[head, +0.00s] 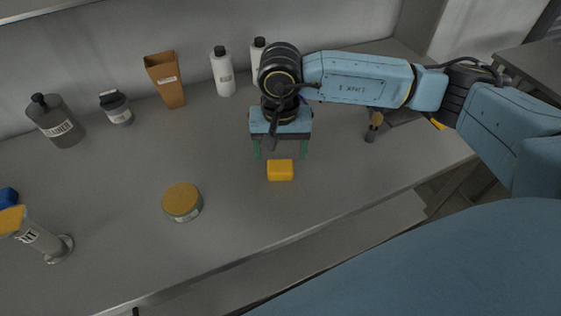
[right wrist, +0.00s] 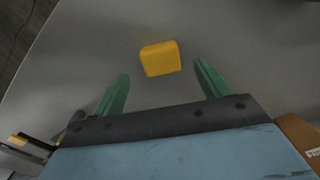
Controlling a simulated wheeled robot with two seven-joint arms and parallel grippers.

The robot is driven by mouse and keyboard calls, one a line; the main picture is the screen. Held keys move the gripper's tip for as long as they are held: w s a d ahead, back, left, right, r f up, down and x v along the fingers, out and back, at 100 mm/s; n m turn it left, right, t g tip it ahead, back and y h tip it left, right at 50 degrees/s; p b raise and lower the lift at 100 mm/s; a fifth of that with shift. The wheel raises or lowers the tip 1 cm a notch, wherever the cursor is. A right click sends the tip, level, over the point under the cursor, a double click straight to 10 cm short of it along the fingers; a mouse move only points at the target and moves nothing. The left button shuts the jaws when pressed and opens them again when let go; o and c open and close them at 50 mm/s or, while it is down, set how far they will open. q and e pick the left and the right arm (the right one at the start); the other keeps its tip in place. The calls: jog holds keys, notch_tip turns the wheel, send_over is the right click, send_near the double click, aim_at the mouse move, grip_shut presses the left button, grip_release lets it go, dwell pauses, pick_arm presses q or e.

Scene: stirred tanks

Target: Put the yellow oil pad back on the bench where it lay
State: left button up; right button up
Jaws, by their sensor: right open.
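The yellow oil pad (head: 280,171) lies on the grey bench (head: 235,235), near the middle of the head view. It is a small rounded block. My right gripper (head: 282,153) is open, its green fingers apart, just behind the pad in the head view. In the right wrist view the pad (right wrist: 160,58) lies beyond and between the fingertips of the open gripper (right wrist: 160,75), and nothing is between the fingers. No finger visibly touches the pad. My left gripper does not show.
A jar with a yellow lid (head: 182,201) stands left of the pad. A cylinder (head: 40,238) is at far left. A dark container (head: 56,120), small jar (head: 116,107), orange-brown bin (head: 166,80) and white bottle (head: 222,72) line the back. The bench front near the pad is clear.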

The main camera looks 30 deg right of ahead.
aim_at(281, 168)
notch_tip(281, 168, up, 6)
jog(key=shift+f, duration=0.1)
